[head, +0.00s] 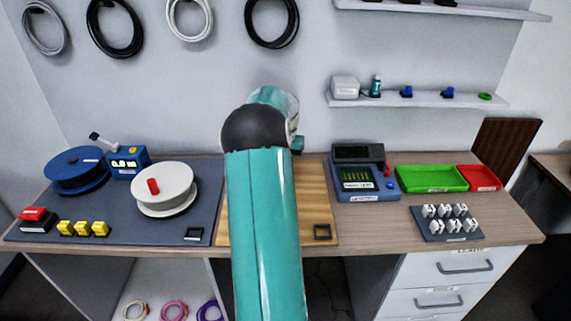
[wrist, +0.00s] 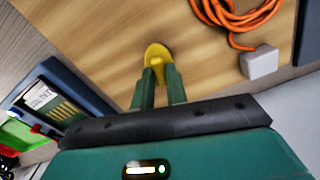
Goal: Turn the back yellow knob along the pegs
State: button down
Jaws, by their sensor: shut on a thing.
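In the wrist view, a yellow knob (wrist: 156,52) with a rounded base stands on a light wooden board (wrist: 95,45). The green fingers of my gripper (wrist: 158,74) are closed on the knob's raised part. No pegs and no second knob can be made out in that view. In the head view, my own arm covers the middle of the wooden board (head: 318,205), so the knob and my fingertips are hidden there.
An orange cable coil (wrist: 222,12) and a pale block (wrist: 260,62) lie near the knob. A blue-grey device (head: 364,173) stands right of the board, with green (head: 432,179) and red (head: 480,178) trays beyond. A grey mat (head: 130,228) lies left.

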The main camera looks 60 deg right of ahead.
jog(key=shift+n, duration=1.5)
jog(key=c, duration=1.4)
grip_release()
notch_tip(320, 180, up, 14)
